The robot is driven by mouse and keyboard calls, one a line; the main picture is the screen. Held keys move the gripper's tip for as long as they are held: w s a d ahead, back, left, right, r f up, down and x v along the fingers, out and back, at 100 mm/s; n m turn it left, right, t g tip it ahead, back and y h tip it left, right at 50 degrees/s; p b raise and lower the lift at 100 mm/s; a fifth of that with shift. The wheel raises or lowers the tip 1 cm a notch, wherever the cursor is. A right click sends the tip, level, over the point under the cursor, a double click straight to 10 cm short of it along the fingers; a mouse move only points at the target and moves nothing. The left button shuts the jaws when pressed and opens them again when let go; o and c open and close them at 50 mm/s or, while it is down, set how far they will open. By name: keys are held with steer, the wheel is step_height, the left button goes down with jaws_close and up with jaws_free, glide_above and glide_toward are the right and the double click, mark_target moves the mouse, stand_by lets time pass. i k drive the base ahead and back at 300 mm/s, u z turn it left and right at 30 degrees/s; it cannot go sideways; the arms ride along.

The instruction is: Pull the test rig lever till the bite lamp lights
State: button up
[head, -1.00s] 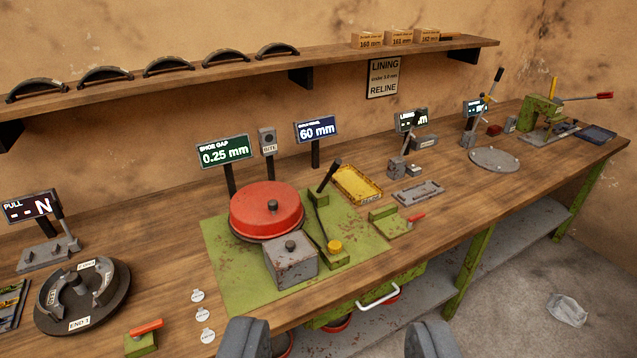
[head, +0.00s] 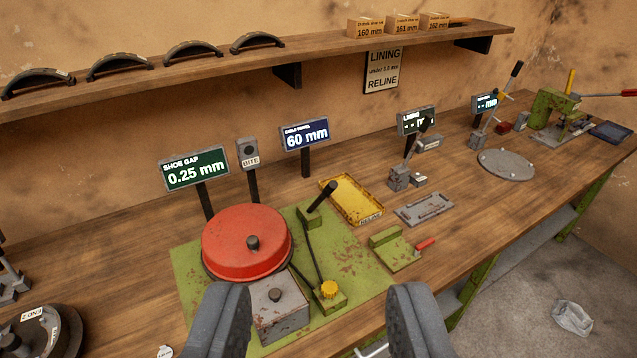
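The test rig sits on a green plate (head: 190,265) on the bench. It has a red drum (head: 245,240) with a dark knob, a grey box (head: 278,310) in front, and a lever with a black grip (head: 321,197) on a thin rod leaning up and right beside the drum. A yellow knob (head: 329,289) is at the lever's front end. The bite lamp (head: 247,149) stands on a post behind the drum and looks dark. The shoe gap sign (head: 195,169) reads 0.25 mm. My gripper (head: 315,310) is open and empty, low in front of the rig, its left finger covering part of the box and plate.
A yellow tray (head: 352,202), a grey plate (head: 424,209) and a small green fixture with a red handle (head: 398,249) lie right of the rig. A shelf (head: 250,67) runs along the wall above. A drum with END labels (head: 35,330) is at lower left.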

mark_target(330, 187)
steer(key=i, duration=0.3)
steer(key=k, duration=1.3)
steer(key=z, duration=0.5)
steer(key=i, duration=2.25)
steer(key=u, duration=0.35)
